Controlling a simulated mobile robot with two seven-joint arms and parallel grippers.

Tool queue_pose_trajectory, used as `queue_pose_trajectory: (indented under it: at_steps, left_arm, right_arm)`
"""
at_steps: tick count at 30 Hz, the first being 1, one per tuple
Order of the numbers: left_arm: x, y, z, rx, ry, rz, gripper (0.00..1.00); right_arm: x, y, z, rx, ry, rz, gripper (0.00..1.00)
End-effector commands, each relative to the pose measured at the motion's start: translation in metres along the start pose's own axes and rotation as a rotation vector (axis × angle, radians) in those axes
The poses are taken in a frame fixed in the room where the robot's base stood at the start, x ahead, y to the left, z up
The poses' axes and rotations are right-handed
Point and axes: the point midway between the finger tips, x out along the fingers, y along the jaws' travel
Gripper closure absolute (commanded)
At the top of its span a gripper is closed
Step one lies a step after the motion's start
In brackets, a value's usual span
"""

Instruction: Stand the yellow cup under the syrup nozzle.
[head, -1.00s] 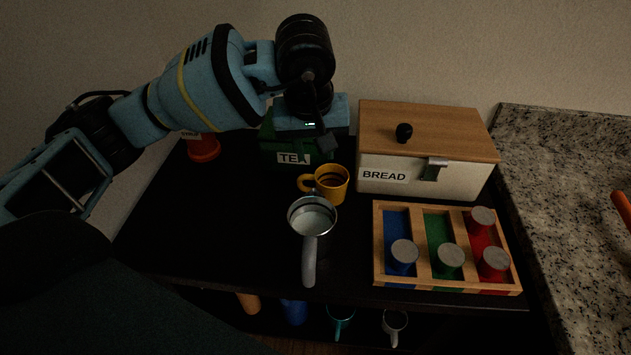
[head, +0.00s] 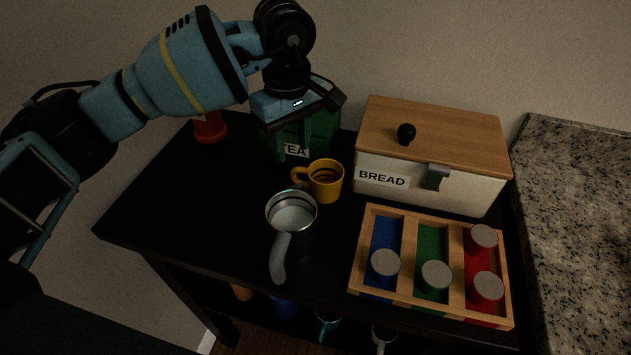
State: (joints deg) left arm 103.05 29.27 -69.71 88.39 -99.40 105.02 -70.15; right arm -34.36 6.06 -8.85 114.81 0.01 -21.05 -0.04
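The yellow cup (head: 327,183) stands upright on the dark table, its handle to the left, just behind a grey mug (head: 291,213). My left gripper (head: 303,132) hangs over the front of the green TEA box (head: 325,128), behind and above the cup and apart from it. It looks open: one dark finger stands out at the right end of its palm, while the other is hard to make out. A red object (head: 210,130) at the back left is partly hidden by my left arm; I cannot make out a nozzle. My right gripper is out of view.
A BREAD box (head: 430,186) with a wooden lid stands right of the cup. In front of it is a wooden tray (head: 407,287) with blue, green and red lanes holding several grey-topped pegs. The table's left part is clear. Several cups sit on a lower shelf.

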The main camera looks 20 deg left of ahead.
Motion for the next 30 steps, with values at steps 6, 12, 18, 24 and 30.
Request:
queue_pose_trajectory:
  at_steps: [6, 12, 18, 24, 30]
  left_arm:
    - [0.0, 0.001, 0.001, -0.015, -0.004, -0.004, 0.63]
    - [0.009, 0.001, 0.001, -0.015, -0.005, -0.005, 0.63]
    - [0.026, 0.001, 0.001, -0.014, -0.004, -0.004, 0.63]
    - [0.033, 0.002, 0.0, -0.014, -0.005, -0.006, 0.63]
    - [0.061, 0.004, -0.001, -0.014, -0.004, -0.005, 0.63]
  right_arm:
    - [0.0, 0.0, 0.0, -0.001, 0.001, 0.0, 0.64]
    - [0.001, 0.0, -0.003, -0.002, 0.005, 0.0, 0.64]
    - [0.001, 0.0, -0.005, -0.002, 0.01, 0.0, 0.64]
    - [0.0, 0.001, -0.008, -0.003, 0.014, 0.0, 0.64]
    - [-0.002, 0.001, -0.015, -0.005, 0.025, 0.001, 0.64]
